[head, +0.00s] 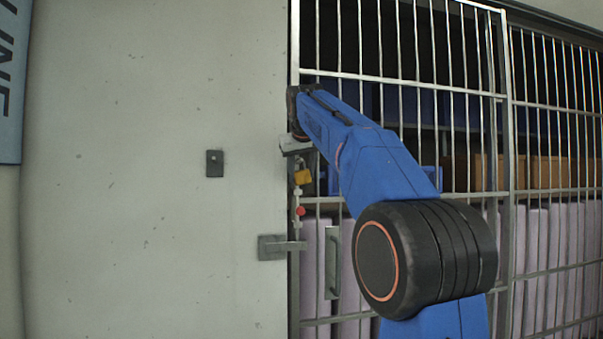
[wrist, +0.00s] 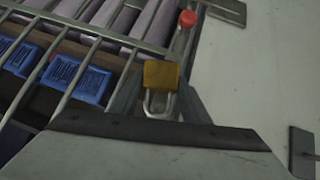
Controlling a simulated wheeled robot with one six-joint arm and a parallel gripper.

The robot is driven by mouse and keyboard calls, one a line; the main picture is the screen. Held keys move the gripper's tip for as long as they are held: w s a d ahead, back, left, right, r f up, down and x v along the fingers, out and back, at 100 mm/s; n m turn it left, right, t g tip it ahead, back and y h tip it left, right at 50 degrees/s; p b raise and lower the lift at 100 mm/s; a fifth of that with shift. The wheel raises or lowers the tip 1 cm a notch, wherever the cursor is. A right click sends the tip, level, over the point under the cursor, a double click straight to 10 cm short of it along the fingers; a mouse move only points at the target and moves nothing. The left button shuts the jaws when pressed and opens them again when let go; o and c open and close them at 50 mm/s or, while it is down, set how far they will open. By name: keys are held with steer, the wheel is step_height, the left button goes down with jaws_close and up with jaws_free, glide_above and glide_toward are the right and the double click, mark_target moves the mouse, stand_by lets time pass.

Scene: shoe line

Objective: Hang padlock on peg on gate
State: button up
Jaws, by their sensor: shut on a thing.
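A padlock with a gold body (head: 302,177) hangs at my gripper (head: 298,164), in front of the gate's left edge. In the wrist view the gold padlock (wrist: 160,75) sits between the fingertips of my gripper (wrist: 160,88), with its silver shackle (wrist: 161,106) toward the palm. My gripper is shut on it. The barred gate (head: 404,78) fills the right half of the head view. A small dark plate with what looks like a short peg (head: 214,163) is on the pale wall panel, left of the padlock. Part of a dark plate (wrist: 302,152) shows at the wrist view's right edge.
A red knob (head: 300,211) and a grey latch plate with a bar (head: 271,247) are below the padlock at the gate's edge. A gate handle (head: 333,262) is lower right. Blue bins (wrist: 76,80) stand behind the bars. The pale panel (head: 130,180) is mostly clear.

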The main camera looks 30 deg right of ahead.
stand_by(0.3)
steer(key=o, duration=1.3)
steer(key=v, duration=1.8)
steer(key=s+a+f+g+y, duration=0.1)
steer(key=s+a+f, duration=0.3)
steer(key=s+f, duration=0.6)
steer(key=s+a+f+n+g+y, duration=0.1)
steer(key=s+a+f, duration=0.4)
steer(key=f, duration=2.7)
steer(key=s+a+f+n+g+y, duration=0.1)
steer(key=s+a+f, duration=0.3)
steer(key=s+f, duration=1.1)
steer(key=shift+a+f+y, duration=0.15)
steer(key=shift+f+y, duration=0.2)
steer(key=shift+f, duration=1.15)
steer(key=shift+a+f+y, duration=0.15)
steer(key=shift+f+y, duration=0.2)
steer(key=shift+f, duration=1.15)
